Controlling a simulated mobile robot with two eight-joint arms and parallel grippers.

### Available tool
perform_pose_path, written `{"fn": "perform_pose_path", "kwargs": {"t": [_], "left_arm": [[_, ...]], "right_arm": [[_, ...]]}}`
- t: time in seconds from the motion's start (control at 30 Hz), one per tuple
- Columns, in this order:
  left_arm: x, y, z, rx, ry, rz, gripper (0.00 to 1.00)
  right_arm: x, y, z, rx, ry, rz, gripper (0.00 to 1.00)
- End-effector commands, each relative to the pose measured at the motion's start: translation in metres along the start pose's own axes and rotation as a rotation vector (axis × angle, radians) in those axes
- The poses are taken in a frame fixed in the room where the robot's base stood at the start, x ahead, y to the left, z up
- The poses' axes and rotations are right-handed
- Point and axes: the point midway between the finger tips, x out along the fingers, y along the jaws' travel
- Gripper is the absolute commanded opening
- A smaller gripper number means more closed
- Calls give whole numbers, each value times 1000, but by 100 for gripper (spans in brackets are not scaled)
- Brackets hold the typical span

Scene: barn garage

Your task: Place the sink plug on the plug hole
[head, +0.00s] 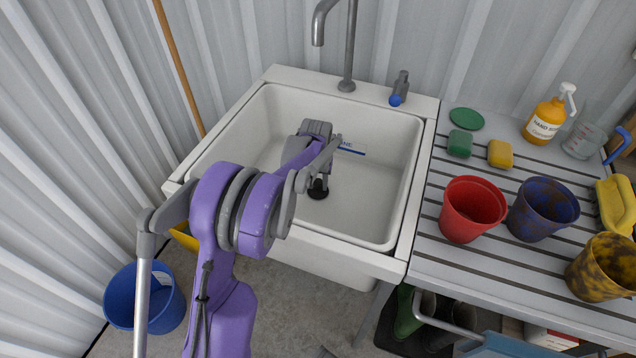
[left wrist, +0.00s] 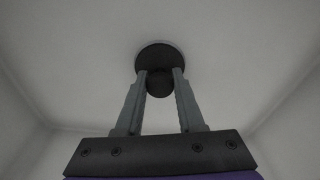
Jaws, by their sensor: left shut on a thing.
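The sink plug (head: 318,192) is a black disc with a dark knob, low in the white sink (head: 380,205) near the middle of its floor. In the left wrist view, the plug (left wrist: 160,54) sits at the fingertips of my left gripper (left wrist: 160,78), which is shut on its knob. In the head view my left gripper (head: 319,182) points down into the sink, partly hidden by its own arm. A thin pale rim shows around the plug's far edge in the wrist view; the plug hole itself is hidden. I cannot tell whether the plug is seated. My right gripper is not in view.
A tall grey faucet (head: 349,55) and a blue-marked tap (head: 398,90) stand at the sink's back edge. A slatted bench (head: 440,268) on the right holds a red pot (head: 470,208), other pots, sponges and a soap bottle (head: 545,120). A blue bucket (head: 120,295) is at lower left.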

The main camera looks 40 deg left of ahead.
Motion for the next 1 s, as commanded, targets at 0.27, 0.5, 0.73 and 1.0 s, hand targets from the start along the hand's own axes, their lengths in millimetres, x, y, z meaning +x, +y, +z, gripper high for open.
{"fn": "perform_pose_path", "kwargs": {"t": [0.27,0.5,0.73,1.0], "left_arm": [[3,0,0,0,0,0,67],[2,0,0,0,0,0,67],[-21,0,0,0,0,0,67],[-80,0,0,0,0,0,67]], "right_arm": [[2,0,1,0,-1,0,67],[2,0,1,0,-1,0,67],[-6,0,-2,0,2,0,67],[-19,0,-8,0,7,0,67]]}}
